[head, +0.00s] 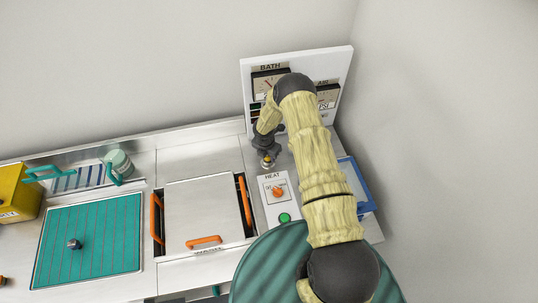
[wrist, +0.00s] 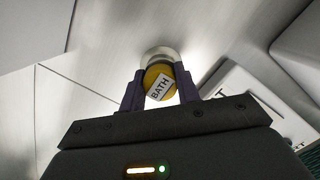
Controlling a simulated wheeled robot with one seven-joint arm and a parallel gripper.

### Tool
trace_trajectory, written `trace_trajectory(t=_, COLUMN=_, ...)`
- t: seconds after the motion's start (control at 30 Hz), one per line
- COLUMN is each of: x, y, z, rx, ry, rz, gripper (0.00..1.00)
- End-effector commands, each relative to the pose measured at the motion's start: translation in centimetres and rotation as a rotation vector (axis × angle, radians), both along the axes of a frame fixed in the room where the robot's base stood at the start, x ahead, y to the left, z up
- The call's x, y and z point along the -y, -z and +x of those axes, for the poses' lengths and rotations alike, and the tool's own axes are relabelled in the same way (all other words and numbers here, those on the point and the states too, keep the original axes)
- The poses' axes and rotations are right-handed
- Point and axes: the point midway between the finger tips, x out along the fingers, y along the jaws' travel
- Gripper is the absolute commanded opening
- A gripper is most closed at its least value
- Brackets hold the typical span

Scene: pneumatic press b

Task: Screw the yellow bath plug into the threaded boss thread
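The yellow bath plug (wrist: 158,74) carries a white BATH label and sits between the two fingers of my gripper (wrist: 160,92) in the wrist view. Both fingers appear to touch its sides. A round pale metal boss (wrist: 160,52) shows right behind the plug, which lines up with it. Its thread is hidden, so I cannot tell how deep the plug sits. In the head view my gripper (head: 267,150) points down at the bench, with a bit of the yellow plug (head: 267,159) under it and the boss (head: 267,166) below.
A HEAT panel (head: 274,190) with an orange knob and green button is just in front of the boss. The BATH and AIR gauge board (head: 297,60) stands behind my arm. A press lid with orange handles (head: 200,212) and a teal mat (head: 95,235) lie to the left.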

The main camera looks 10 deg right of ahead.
Motion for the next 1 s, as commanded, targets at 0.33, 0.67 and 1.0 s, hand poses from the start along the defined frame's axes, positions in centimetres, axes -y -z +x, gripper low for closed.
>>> trace_trajectory(t=0.33, x=-0.15, y=0.33, z=0.11, rx=0.002, ry=0.064, rz=-0.007, gripper=0.10)
trace_trajectory(t=0.67, x=0.04, y=0.05, z=-0.06, rx=-0.002, ry=0.151, rz=-0.003, gripper=0.10)
trace_trajectory(t=1.0, x=0.05, y=0.12, z=-0.16, rx=-0.005, ry=0.302, rz=-0.003, gripper=0.10)
